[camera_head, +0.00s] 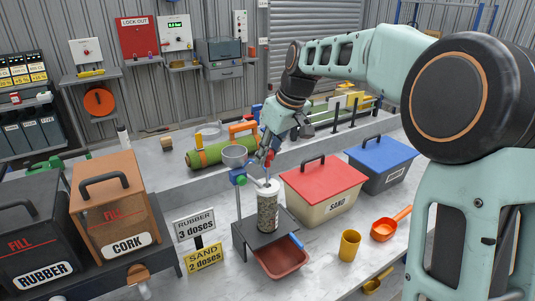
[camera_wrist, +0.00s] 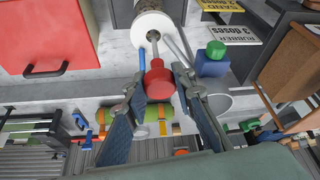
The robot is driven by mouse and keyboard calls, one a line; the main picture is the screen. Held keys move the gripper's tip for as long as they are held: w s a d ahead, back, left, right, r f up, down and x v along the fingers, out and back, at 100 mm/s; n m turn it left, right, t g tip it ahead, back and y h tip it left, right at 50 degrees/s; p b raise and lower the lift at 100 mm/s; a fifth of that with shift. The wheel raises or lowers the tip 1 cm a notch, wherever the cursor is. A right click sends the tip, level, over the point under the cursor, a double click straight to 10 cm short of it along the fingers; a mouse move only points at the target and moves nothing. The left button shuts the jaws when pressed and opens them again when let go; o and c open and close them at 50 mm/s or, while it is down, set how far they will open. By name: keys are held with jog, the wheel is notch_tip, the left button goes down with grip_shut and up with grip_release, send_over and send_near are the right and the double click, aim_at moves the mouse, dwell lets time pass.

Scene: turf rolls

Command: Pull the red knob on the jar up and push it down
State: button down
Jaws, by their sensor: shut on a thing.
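The red knob (camera_wrist: 158,82) sits between the two fingers of my gripper (camera_wrist: 160,90) in the wrist view, and my gripper is shut on it. The clear jar (camera_head: 267,212), filled with dark grains, stands upright on a small dark stand (camera_head: 245,233) in the head view. Its white top also shows at the upper edge of the wrist view (camera_wrist: 150,27), beyond the knob. In the head view my gripper (camera_head: 268,160) is just above the jar and its fingers largely hide the knob.
A sand bin with a red lid (camera_head: 324,174) stands to the right. A red-brown tray (camera_head: 282,260) lies below the stand, and signs (camera_head: 195,223) stand left.

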aim_at(269, 167)
notch_tip(269, 167, down, 6)
jog(key=b, duration=0.3)
jog(key=shift+r, duration=0.25)
jog(key=shift+s, duration=0.1)
jog(key=c, duration=1.6)
grip_release()
jog(key=shift+r, duration=0.1)
jog(key=v, duration=1.2)
